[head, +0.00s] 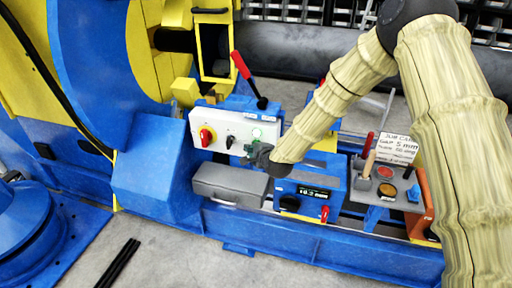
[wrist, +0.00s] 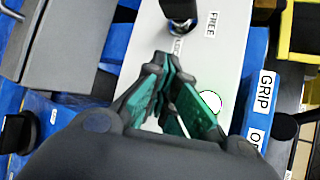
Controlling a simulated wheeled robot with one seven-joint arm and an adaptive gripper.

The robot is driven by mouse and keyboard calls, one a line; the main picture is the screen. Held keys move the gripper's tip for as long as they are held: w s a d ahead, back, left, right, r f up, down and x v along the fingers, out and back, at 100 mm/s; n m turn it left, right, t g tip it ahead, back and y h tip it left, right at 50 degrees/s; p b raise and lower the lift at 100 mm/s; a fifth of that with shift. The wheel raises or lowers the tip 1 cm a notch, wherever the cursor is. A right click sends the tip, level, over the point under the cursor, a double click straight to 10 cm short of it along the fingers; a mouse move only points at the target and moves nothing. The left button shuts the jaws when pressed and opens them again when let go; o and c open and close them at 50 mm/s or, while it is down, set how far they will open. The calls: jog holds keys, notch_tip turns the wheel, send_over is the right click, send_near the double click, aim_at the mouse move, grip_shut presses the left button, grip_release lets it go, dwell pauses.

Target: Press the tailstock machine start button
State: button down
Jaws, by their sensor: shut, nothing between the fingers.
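The white control panel (head: 215,118) is mounted on the blue machine in the middle of the head view. It carries a red-and-yellow knob (head: 206,135), a black selector (head: 230,141) and a green-ringed start button (head: 257,132) at its right. My gripper (head: 254,153) is shut and empty at the panel's lower right, just below the button. In the wrist view, the button (wrist: 212,100) shows as a pale disc with a green edge beside my fingers (wrist: 172,80), partly hidden by the right one. I cannot tell whether they touch the panel.
A red-handled lever (head: 241,66) rises behind the panel. A grey box (head: 230,182) sits below it, and a blue box with a display (head: 310,178) is to the right. A GRIP label (wrist: 267,90) and the selector (wrist: 178,12) show in the wrist view.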

jog(key=shift+s, duration=0.1)
jog(key=shift+s+a, duration=0.2)
jog(key=shift+s, duration=0.55)
jog(key=s, duration=0.1)
jog(key=s+a, duration=0.1)
jog(key=s, duration=0.2)
jog(key=shift+s+a+p, duration=0.3)
jog(key=shift+s, duration=0.05)
dwell(0.7)
